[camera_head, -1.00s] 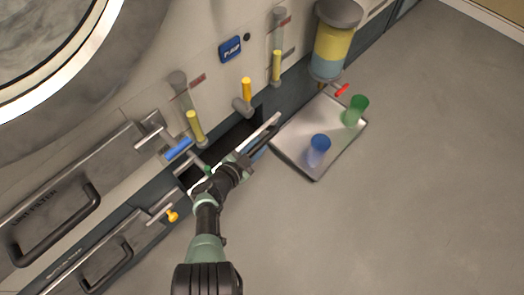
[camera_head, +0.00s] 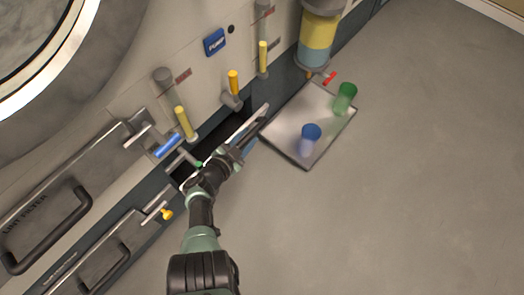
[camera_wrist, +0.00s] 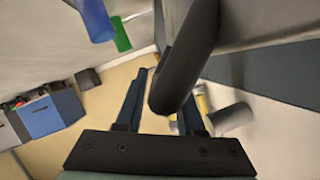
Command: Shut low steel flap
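The low steel flap (camera_head: 251,122) stands open in the head view, tipped outward from a dark opening low on the machine front. My gripper (camera_head: 252,131) is at the flap's outer side, with the arm reaching up from below. In the wrist view a thick dark handle bar (camera_wrist: 186,62), probably the flap's, passes between the fingers of my gripper (camera_wrist: 168,92). The fingers stand apart on either side of the bar. I cannot tell whether they touch it. The right finger is partly hidden by the bar.
A steel tray (camera_head: 285,135) with a blue cup (camera_head: 311,131) and a green cup (camera_head: 346,94) lies on the floor right of the flap. Levers and a yellow-blue container (camera_head: 318,38) project above the opening. Handled drawers stand left. The floor at right is clear.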

